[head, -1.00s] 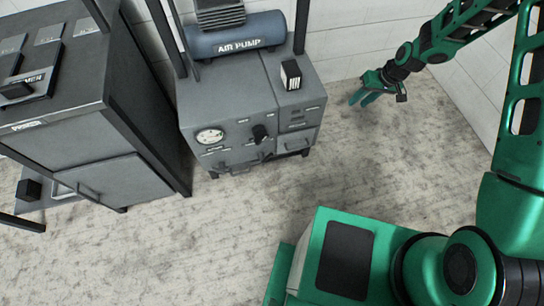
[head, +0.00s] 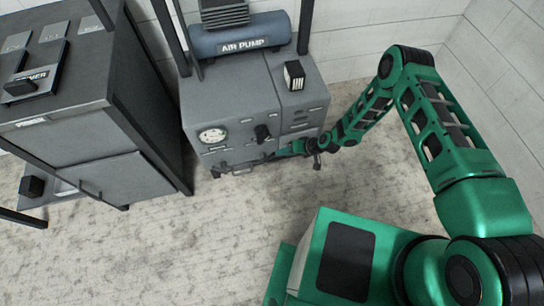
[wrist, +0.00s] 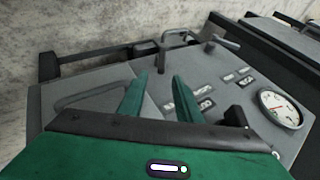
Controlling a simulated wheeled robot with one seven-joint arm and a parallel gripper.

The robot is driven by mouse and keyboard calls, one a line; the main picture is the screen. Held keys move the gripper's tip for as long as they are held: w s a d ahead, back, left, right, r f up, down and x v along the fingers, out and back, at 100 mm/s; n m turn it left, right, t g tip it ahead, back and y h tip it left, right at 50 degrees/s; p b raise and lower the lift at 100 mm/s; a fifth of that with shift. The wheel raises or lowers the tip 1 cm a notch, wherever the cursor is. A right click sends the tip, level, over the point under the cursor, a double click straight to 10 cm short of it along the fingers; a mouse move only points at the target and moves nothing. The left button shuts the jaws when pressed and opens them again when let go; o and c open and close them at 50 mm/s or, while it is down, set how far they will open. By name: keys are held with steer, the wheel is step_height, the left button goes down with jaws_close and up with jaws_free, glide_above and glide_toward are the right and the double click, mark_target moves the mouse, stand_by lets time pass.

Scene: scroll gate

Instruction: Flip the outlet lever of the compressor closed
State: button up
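The compressor (head: 235,105) is a grey cabinet with an "AIR PUMP" tank (head: 240,35) on top. Two metal levers show along the panel edge in the wrist view, one bent (wrist: 168,42) and one beside it to the right (wrist: 222,42). I cannot read which is the outlet lever. My gripper (head: 284,151) is at the lower right of the compressor's front in the head view. In the wrist view its two green fingers (wrist: 161,80) are apart with nothing held between them. The levers appear beyond the fingertips, apart from them.
A dark grey cabinet (head: 90,110) stands to the left. A white wall is behind; the floor (head: 180,250) in front is clear.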

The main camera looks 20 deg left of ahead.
mark_target(271, 156)
steer(key=x, duration=1)
steer(key=shift+s+a+f, duration=0.1)
steer(key=shift+a+f, duration=0.15)
steer(key=shift+f, duration=0.1)
jaws_close()
